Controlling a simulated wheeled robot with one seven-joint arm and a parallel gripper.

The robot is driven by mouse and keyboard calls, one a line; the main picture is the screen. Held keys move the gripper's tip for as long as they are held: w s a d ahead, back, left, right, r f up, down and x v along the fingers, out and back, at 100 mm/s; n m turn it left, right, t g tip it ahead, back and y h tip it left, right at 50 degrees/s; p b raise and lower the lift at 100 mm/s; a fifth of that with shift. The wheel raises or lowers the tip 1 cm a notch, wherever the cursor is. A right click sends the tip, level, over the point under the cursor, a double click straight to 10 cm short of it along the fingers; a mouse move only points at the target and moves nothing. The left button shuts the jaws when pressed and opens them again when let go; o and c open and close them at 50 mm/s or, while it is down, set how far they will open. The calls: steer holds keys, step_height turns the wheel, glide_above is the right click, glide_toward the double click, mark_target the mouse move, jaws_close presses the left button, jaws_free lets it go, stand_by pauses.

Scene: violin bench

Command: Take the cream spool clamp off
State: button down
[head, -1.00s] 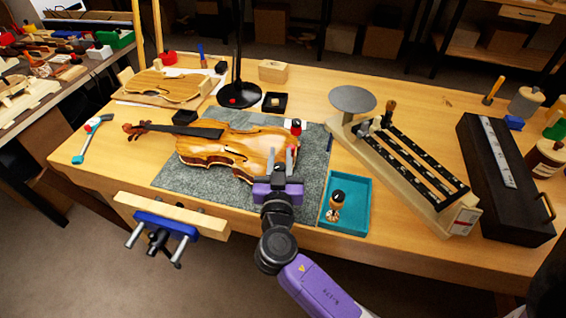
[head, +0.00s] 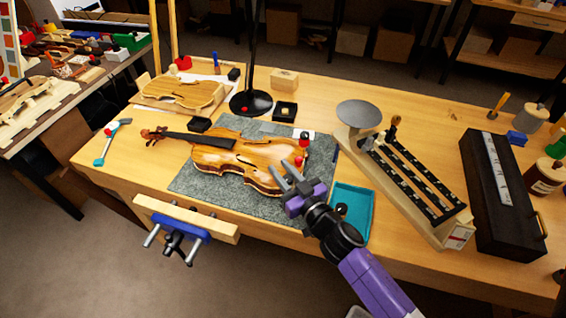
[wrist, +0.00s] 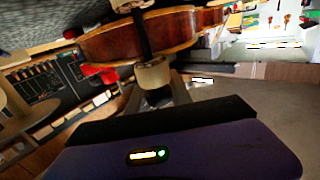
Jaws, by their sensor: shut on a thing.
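The violin (head: 235,162) lies on a grey mat (head: 205,188). My gripper (head: 281,178) is at the violin's near right edge in the head view. In the wrist view it is shut on the cream spool clamp (wrist: 153,74), whose dark rod (wrist: 142,35) runs up in front of the violin's side (wrist: 110,45). I cannot tell whether its spools still touch the violin. In the head view this clamp is not clearly visible. A red and black clamp (head: 305,138) stands at the violin's right end.
A teal tray (head: 365,190) is right of my gripper, partly behind my arm, with a dark-topped item (head: 342,208) in it. A scale (head: 415,180) stands to the right. A blue vise (head: 180,225) is on the bench front. A black lamp base (head: 251,103) stands behind the violin.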

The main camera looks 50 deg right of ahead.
steer(key=shift+f+y+p, duration=0.1)
steer(key=shift+y+p, duration=0.2)
stand_by(0.4)
steer(key=c, duration=1.1)
jaws_free()
step_height(320, 180, up, 20)
steer(key=p, duration=0.6)
steer(key=shift+n, duration=0.3)
